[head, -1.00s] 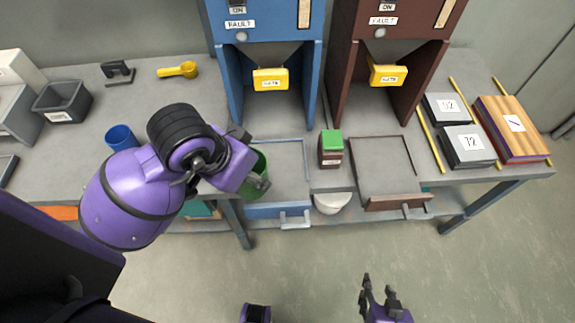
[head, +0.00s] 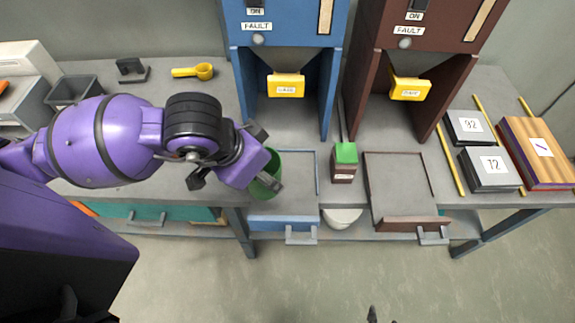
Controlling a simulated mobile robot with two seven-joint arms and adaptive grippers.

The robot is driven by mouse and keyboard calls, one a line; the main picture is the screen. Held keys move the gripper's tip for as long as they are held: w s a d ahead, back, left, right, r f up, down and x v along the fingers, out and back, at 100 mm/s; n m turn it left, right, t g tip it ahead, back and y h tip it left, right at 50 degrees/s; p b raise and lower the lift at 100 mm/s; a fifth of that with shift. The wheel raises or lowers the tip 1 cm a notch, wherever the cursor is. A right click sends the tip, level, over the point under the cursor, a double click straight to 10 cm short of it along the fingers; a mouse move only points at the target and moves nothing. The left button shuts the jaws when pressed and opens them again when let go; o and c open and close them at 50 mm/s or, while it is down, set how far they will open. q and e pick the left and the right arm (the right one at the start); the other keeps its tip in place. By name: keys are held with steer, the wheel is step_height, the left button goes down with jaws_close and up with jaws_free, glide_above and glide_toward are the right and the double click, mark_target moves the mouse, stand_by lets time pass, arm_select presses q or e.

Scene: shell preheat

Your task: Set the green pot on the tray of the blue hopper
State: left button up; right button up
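The green pot (head: 266,184) is in the head view, at the left edge of the blue hopper's tray (head: 302,188). My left gripper (head: 268,159) is at the pot, with one dark finger at its right side; its wrist hides part of the pot. It appears shut on the pot's wall. Whether the pot touches the tray, I cannot tell. The blue hopper (head: 285,25) stands behind the tray, with a yellow gate (head: 286,85) under its funnel. Only the fingertips of my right gripper (head: 372,315) show at the bottom edge, too little to tell its state.
A brown box with a green top (head: 344,162) stands between the blue tray and the brown hopper's tray (head: 397,185). The brown hopper (head: 420,30) is to the right. Grey blocks (head: 488,168) and a wooden board stack (head: 540,152) lie far right. A yellow scoop (head: 195,71) lies behind my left arm.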

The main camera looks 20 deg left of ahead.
mark_target(271, 171)
arm_select(q)
steer(key=w+f+b, duration=0.3)
steer(key=shift+w+d+f, duration=0.1)
steer(key=shift+d+f, duration=0.05)
steer(key=shift+d, duration=0.1)
steer(key=w+f+b, duration=0.1)
steer(key=w+b, duration=0.1)
steer(key=w+f+b, duration=0.2)
steer(key=w+b, duration=0.1)
steer(key=w+f+b, duration=0.2)
steer(key=b, duration=0.1)
steer(key=shift+w+d+f, duration=0.15)
steer(key=shift+w+d, duration=0.05)
steer(key=shift+d, duration=0.15)
steer(key=f, duration=0.3)
steer(key=shift+w+f, duration=0.2)
steer(key=shift+f, duration=0.1)
arm_select(e)
step_height(271, 171, down, 12)
steer(key=s+g, duration=0.1)
steer(key=s, duration=0.1)
steer(key=shift+s, duration=0.35)
arm_select(q)
steer(key=shift+b, duration=0.3)
